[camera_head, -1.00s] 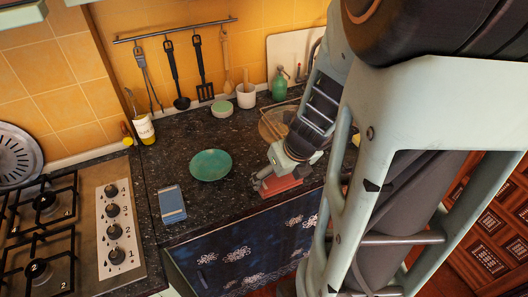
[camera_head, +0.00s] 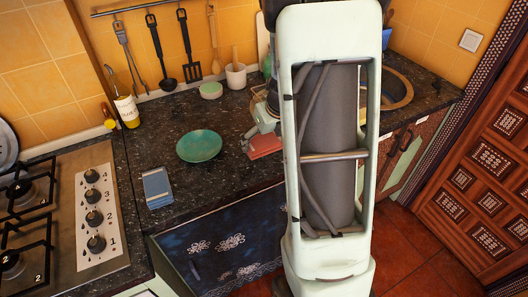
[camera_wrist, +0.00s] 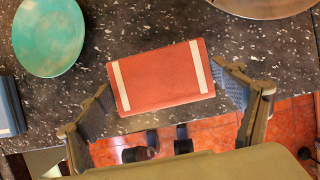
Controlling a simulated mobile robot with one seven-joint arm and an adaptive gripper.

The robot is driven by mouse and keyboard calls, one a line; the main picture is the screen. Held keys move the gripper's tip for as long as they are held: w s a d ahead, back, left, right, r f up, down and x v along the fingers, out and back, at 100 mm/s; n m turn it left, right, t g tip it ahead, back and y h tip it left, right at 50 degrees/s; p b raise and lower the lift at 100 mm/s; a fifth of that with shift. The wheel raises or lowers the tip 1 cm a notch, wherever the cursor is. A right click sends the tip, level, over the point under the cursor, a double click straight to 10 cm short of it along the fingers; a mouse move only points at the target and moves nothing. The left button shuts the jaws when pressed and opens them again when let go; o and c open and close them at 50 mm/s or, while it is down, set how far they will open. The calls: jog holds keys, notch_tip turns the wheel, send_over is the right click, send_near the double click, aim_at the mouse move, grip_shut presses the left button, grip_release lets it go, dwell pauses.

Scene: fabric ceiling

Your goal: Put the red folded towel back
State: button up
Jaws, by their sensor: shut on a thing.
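The red folded towel (camera_wrist: 162,76) has a white stripe near each end. In the wrist view it lies flat between the two fingers of my gripper (camera_wrist: 163,82), which is shut on it. In the head view the towel (camera_head: 265,146) shows at the counter, right of the green plate (camera_head: 200,146), with my gripper (camera_head: 264,124) above it and partly hidden by my arm. I cannot tell whether the towel touches the counter.
A blue folded cloth or book (camera_head: 157,187) lies left of the towel, near the counter's front edge. The stove (camera_head: 97,215) is at the left. A round basin (camera_head: 395,90) is at the right. Dark counter (camera_head: 180,118) is bare around the plate.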

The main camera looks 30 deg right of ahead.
aim_at(265, 147)
jog(key=shift+w+d+f+b, duration=0.1)
jog(key=shift+w+f+b, duration=0.1)
jog(key=shift+f+b, duration=0.15)
jog(key=f+b, duration=0.3)
jog(key=shift+w+f, duration=0.15)
jog(key=shift+w, duration=0.05)
jog(key=shift+f+b, duration=0.15)
jog(key=shift+b, duration=0.15)
jog(key=o, duration=0.9)
